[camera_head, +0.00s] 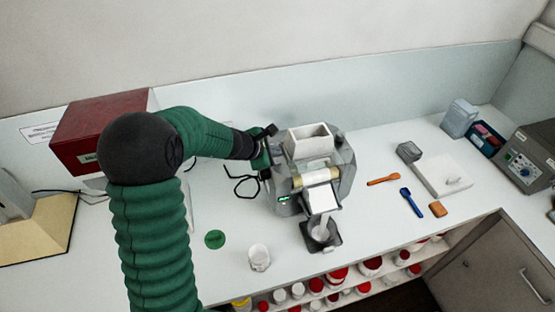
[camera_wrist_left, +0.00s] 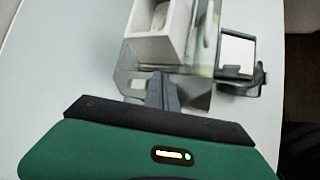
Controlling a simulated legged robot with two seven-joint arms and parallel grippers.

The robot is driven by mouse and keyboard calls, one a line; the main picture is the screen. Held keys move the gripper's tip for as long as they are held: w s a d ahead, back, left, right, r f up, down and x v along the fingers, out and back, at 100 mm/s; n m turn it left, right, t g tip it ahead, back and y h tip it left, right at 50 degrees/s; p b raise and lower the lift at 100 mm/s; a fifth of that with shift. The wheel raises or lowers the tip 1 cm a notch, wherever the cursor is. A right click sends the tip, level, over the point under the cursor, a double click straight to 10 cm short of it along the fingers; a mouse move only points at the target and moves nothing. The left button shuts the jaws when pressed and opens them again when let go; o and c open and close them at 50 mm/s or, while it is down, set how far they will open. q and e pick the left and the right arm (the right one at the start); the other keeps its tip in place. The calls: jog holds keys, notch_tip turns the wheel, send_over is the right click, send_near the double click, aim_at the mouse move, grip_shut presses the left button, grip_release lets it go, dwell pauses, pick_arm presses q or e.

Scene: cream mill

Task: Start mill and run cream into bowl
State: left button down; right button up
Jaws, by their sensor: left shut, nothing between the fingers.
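The grey mill (camera_head: 345,178) stands on the bench with a white hopper (camera_head: 308,140) on top and a pale roller (camera_head: 317,177) in front. A green light shows on its left side. A white sloped plate (camera_head: 323,197) leads down to a small bowl (camera_head: 320,233) on a dark stand (camera_head: 335,243). A pale strip runs from plate to bowl; I cannot tell if it is cream. My left gripper (camera_head: 268,152) is shut and empty at the mill's left side. In the left wrist view its fingers (camera_wrist_left: 162,92) are together beside the mill, below the hopper (camera_wrist_left: 158,40); contact is unclear.
A clear cup (camera_head: 259,257) and green disc (camera_head: 215,239) are on the bench front. Orange (camera_head: 383,180) and blue (camera_head: 411,202) spatulas, an orange block (camera_head: 438,209) and a white balance (camera_head: 442,172) lie right. A red box (camera_head: 95,130) stands left. Jars fill the shelf below.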

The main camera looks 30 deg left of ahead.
pick_arm(q)
notch_tip(320, 180, up, 5)
jog(key=p, duration=0.3)
jog(key=shift+f, duration=0.25)
dwell(0.4)
jog(key=s+d+f+m+g+b, duration=0.5)
jog(key=s+d+f+m+b, duration=0.9)
jog(key=f+m, duration=0.35)
jog(key=s+d+f+m+g+b, duration=0.1)
jog(key=s+f+m, duration=0.3)
jog(key=s+m, duration=0.4)
jog(key=shift+s+d+f+g+y+b, duration=0.3)
jog(key=shift+s+d+f+y+b, duration=0.1)
jog(key=shift+s+d+b, duration=0.25)
